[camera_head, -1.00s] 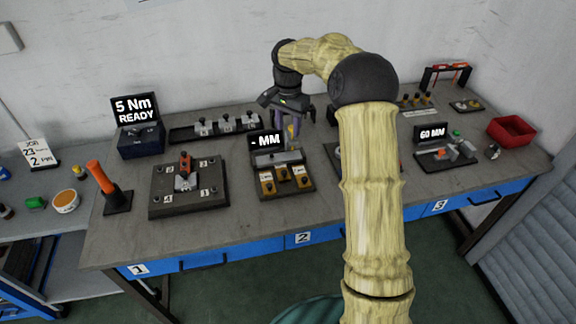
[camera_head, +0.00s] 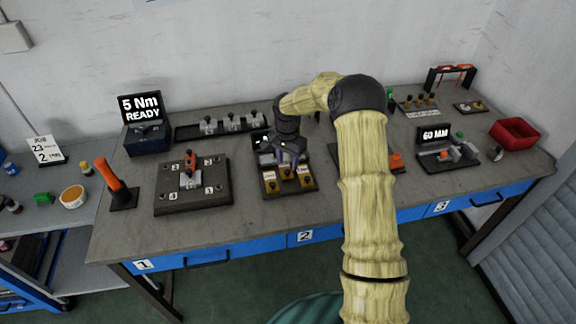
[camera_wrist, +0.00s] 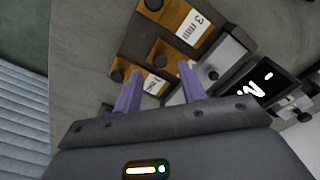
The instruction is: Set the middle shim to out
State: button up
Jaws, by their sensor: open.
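The shim fixture (camera_head: 291,193) is a dark block at the table's middle with three orange shims side by side. The middle shim (camera_head: 287,174) has a black knob, which sits farther back, nearer the display, than the knobs of the two outer shims. In the wrist view the middle shim's knob (camera_wrist: 160,60) shows between my two purple fingertips. My gripper (camera_head: 288,158) is open and empty above the back of the fixture, pointing down. An outer shim (camera_wrist: 188,28) is labelled 3 mm. The fixture's display (camera_wrist: 262,88) is mostly hidden in the head view.
A clamp plate (camera_head: 193,198) and an orange-handled tool (camera_head: 108,174) stand to the left. A rail with several metal parts (camera_head: 220,127) lies behind. A 60 MM gauge (camera_head: 447,155) and a red bin (camera_head: 514,133) are at the right. The table's front strip is clear.

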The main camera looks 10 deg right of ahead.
aim_at(287, 171)
notch_tip(287, 171, down, 3)
jog(key=shift+f, duration=0.1)
